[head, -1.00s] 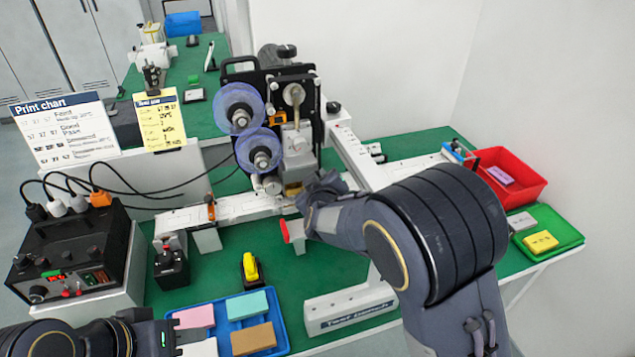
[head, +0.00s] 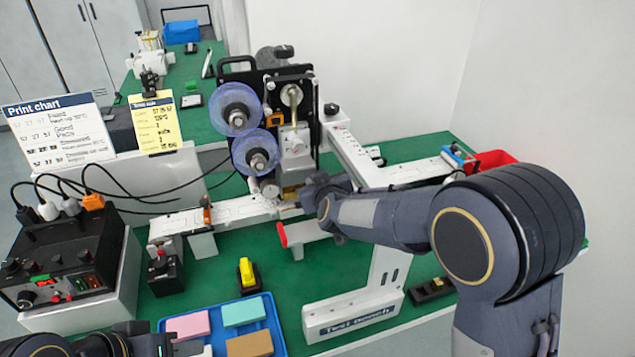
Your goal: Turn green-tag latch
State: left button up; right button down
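The coder (head: 290,110), a black-plated machine with two clear-blue reels, stands at the centre of the green table. I cannot make out a latch with a green tag on it. A lever (head: 292,98) shows on its front plate, with an orange part to its left. My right gripper (head: 312,192) is at the coder's lower front, beside the brass-coloured block; its fingers are dark and partly hidden by the wrist, so their opening is unclear. My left gripper (head: 188,347) is at the bottom left, by the blue tray, cut by the frame edge; its opening is unclear.
A control box (head: 62,262) with a green-lit switch and cables stands at left. A blue tray (head: 279,338) holds coloured blocks. A red-ended white bar (head: 300,234) is below my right wrist. A red bin (head: 490,160) is partly hidden behind my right arm.

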jog(key=c, duration=1.3)
grip_release()
jog(key=shift+o, duration=0.2)
jog(key=v, duration=0.7)
jog(key=shift+s+p, duration=0.4)
jog(key=shift+d+r, duration=0.1)
